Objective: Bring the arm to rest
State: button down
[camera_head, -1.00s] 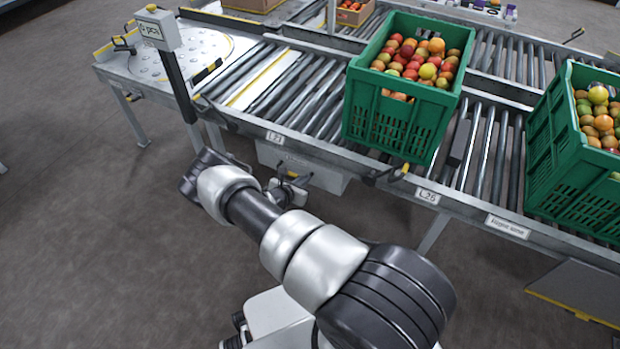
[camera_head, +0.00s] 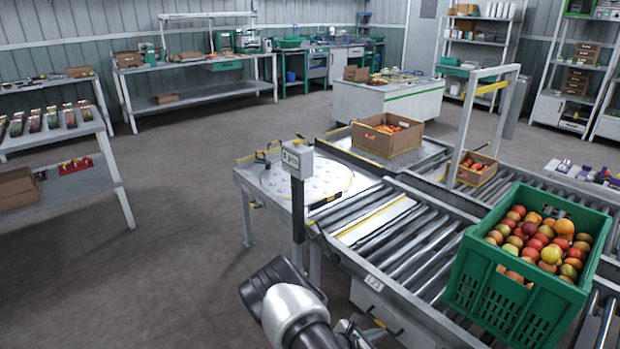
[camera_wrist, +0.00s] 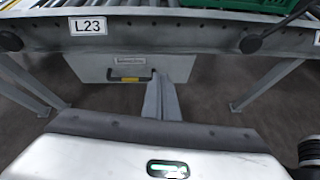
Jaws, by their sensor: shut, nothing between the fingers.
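My arm (camera_head: 290,305) shows at the bottom of the head view, with a dark joint cap and a silver link; its lower part is cut off by the frame edge. In the wrist view, my gripper (camera_wrist: 160,78) has its pale grey fingers together at the middle, with nothing between them. The white hand body with a green light fills the bottom. The gripper faces the side of the roller conveyor (camera_wrist: 210,38), below the L23 label (camera_wrist: 87,25), apart from it as far as I can tell.
A grey box (camera_wrist: 115,65) hangs under the conveyor ahead of the gripper. A post display (camera_head: 297,160) stands close to the arm. Open floor (camera_head: 150,270) lies to the left.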

jog(key=s+r+m+g+y, duration=0.1)
jog(key=s+r+m+g, duration=0.15)
jog(key=r+m, duration=0.9)
jog(key=s+r+m+g+y, duration=0.1)
jog(key=s+r+m+g, duration=0.15)
jog(key=r, duration=1.75)
jog(key=s+a+r+m+t+y, duration=0.2)
jog(key=s+a+r+m+y, duration=0.25)
jog(key=s+r, duration=0.65)
jog(key=s+a+r+m+t+y, duration=0.25)
jog(key=s+a+r+m, duration=0.25)
jog(key=s+r, duration=0.55)
notch_tip(320, 180, up, 19)
jog(key=s+p, duration=0.1)
jog(key=p, duration=2)
jog(key=shift+s+d+r+g+y, duration=0.2)
jog(key=shift+s+d+g+y, duration=0.05)
jog(key=shift+s+g+y, duration=0.15)
